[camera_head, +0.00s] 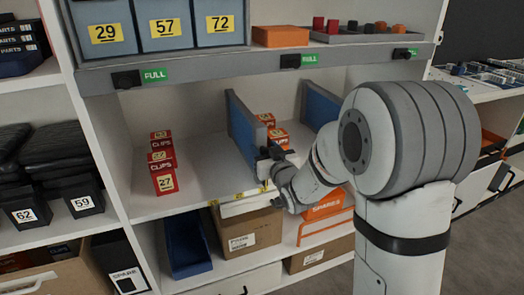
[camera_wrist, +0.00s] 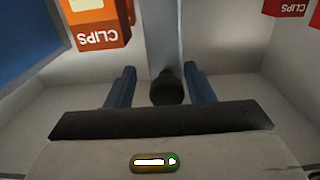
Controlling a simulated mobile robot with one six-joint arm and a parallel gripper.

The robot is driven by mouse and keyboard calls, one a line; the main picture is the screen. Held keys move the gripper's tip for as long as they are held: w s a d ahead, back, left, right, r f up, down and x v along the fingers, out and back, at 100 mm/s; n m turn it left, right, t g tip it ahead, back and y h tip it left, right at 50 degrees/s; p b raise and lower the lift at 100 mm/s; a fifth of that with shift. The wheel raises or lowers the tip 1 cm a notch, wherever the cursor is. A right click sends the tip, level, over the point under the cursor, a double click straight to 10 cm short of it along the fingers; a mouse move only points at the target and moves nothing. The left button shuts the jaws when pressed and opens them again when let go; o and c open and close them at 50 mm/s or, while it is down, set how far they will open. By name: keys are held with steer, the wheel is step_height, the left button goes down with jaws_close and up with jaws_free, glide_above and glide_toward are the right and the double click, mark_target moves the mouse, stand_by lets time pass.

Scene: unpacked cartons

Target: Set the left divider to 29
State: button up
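The left divider (camera_head: 240,128) is an upright blue panel on the middle shelf; a second blue divider (camera_head: 320,106) stands to its right. In the wrist view the left divider shows as a grey front edge (camera_wrist: 164,32) with a dark round knob (camera_wrist: 167,89) at its near end. My gripper (camera_head: 270,153) is at the front of the left divider. In the wrist view my gripper (camera_wrist: 160,74) is open, one finger on each side of the knob, with gaps on both sides. Small yellow labels (camera_head: 240,196) sit on the shelf's front edge; their numbers are unreadable.
Stacked red clips boxes (camera_head: 163,165), one marked 27, stand left of the divider. Bins (camera_head: 165,26) marked 29, 57 and 72 stand above. Shelf floor (camera_head: 205,168) between the red boxes and left divider is clear.

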steer(key=shift+s, duration=0.1)
steer(key=v, duration=0.7)
steer(key=shift+s+d, duration=0.15)
steer(key=shift+s, duration=0.1)
steer(key=shift+p, duration=0.3)
steer(key=s+d+r+m+g+h+p, duration=0.2)
steer(key=s+d+r+g+h+p, duration=0.4)
steer(key=r+p, duration=0.45)
steer(key=s+d+r+m+g+p, duration=0.1)
steer(key=s+r+g+p, duration=0.3)
steer(key=s, duration=0.6)
steer(key=s+d+r+m+g+p, duration=0.1)
steer(key=s+r+g+p, duration=0.3)
steer(key=s+p, duration=0.4)
steer(key=shift+s+d, duration=0.85)
